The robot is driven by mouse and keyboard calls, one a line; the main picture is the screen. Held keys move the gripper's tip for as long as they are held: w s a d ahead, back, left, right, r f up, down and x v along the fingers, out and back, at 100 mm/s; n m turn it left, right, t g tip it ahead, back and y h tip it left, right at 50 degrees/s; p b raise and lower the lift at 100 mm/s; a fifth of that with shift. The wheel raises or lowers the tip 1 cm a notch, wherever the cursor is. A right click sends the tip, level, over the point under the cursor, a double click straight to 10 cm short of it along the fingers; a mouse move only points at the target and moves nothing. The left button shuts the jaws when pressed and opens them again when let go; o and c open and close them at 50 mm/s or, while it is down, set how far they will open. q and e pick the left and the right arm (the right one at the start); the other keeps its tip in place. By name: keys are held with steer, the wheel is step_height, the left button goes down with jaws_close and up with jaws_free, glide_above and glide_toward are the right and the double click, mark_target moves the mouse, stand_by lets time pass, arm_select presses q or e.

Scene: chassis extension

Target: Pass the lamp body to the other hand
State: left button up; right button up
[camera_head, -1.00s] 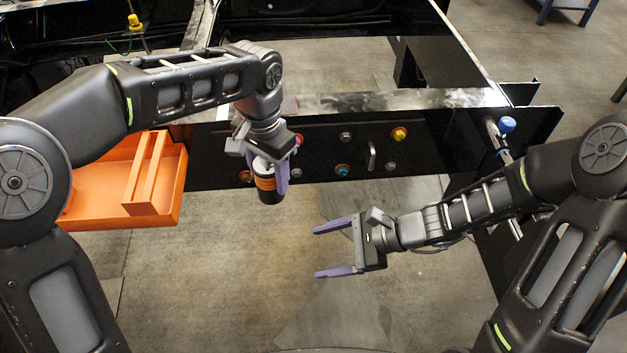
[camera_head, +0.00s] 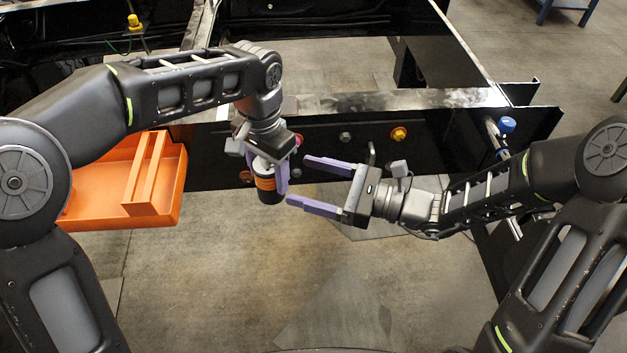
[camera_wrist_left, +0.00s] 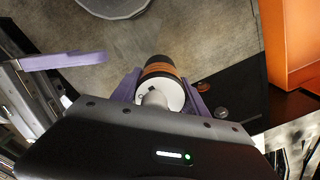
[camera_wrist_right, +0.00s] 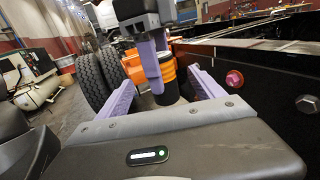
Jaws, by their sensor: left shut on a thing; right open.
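The lamp body is a small cylinder, black with an orange band (camera_head: 266,184). My left gripper (camera_head: 268,172) is shut on it and holds it in the air, pointing down, in front of the black chassis beam. In the left wrist view the lamp body (camera_wrist_left: 162,72) shows a white end face between the purple fingers. My right gripper (camera_head: 302,182) is open and empty just right of the lamp body, its fingers pointing left. In the right wrist view the lamp body (camera_wrist_right: 167,84) stands ahead, between the lines of the open fingers. Whether the right fingertips reach it is unclear.
An orange tray (camera_head: 172,190) is at the left. The floor in front is clear.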

mark_target(255, 167)
steer(key=x, duration=1.1)
steer(key=shift+a, duration=0.2)
steer(key=c, duration=1.5)
arm_select(q)
steer(key=o, duration=1.6)
steer(key=shift+c, duration=0.2)
arm_select(e)
steer(key=shift+r, duration=0.1)
steer(key=shift+c, duration=0.3)
arm_select(q)
steer(key=shift+d, duration=0.1)
step_height(255, 167, up, 7)
steer(key=shift+r, duration=0.3)
